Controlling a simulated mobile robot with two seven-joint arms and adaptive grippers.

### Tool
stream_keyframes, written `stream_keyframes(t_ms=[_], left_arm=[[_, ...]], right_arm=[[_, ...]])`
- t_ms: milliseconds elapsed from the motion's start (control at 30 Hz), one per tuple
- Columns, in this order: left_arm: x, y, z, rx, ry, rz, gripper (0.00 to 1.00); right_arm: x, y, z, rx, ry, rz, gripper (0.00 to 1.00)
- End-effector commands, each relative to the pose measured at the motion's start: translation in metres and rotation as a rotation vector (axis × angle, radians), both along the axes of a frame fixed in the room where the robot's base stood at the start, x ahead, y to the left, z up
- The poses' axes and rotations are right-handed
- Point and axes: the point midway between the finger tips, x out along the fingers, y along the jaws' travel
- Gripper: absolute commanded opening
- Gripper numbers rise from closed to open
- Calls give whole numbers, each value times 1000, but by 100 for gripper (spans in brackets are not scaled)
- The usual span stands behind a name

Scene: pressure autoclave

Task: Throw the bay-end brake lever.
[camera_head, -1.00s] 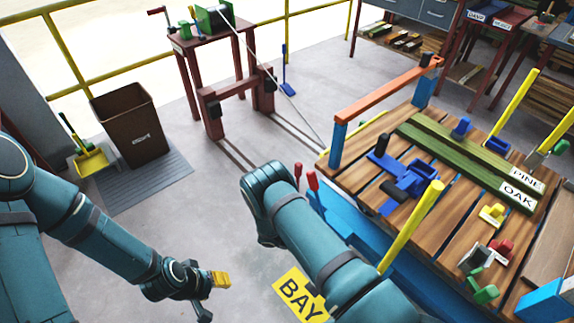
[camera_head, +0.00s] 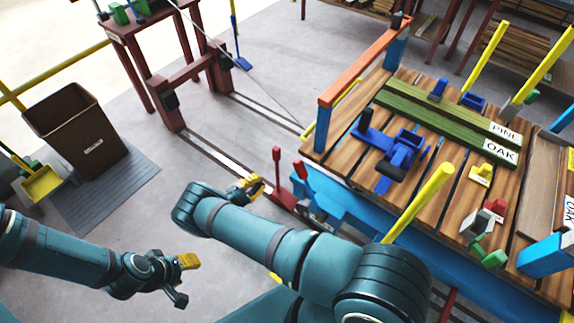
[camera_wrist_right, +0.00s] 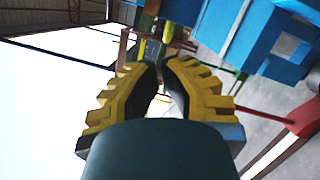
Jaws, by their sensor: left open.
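I cannot tell by label which is the bay-end brake lever. My right gripper (camera_head: 248,186) is just left of the left lever and apart from it. In the right wrist view, its yellow fingers (camera_wrist_right: 159,68) are together at the tips with nothing visible between them; a red lever (camera_wrist_right: 303,118) lies to their right. My left gripper (camera_head: 186,277) is open and empty over the floor at lower left.
The slatted cart (camera_head: 345,160) carries green boards, blue clamps and yellow posts. Rails (camera_head: 215,155) run along the floor to a red stand (camera_head: 165,105). A brown bin (camera_head: 75,130) stands on a grey mat at left.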

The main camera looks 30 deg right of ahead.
Motion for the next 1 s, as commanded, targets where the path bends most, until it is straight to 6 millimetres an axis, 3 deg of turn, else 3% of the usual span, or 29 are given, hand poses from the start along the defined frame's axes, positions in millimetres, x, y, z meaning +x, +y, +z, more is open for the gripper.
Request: stream_keyframes(t_ms=[267,767,1000], left_arm=[[0,0,1,0,0,0,47],[0,0,1,0,0,0,47],[-1,0,9,-1,4,0,47]], right_arm=[[2,-11,1,1,2,-3,0],[16,-103,10,2,2,-5,0],[-8,-109,24,2,2,-2,0]])
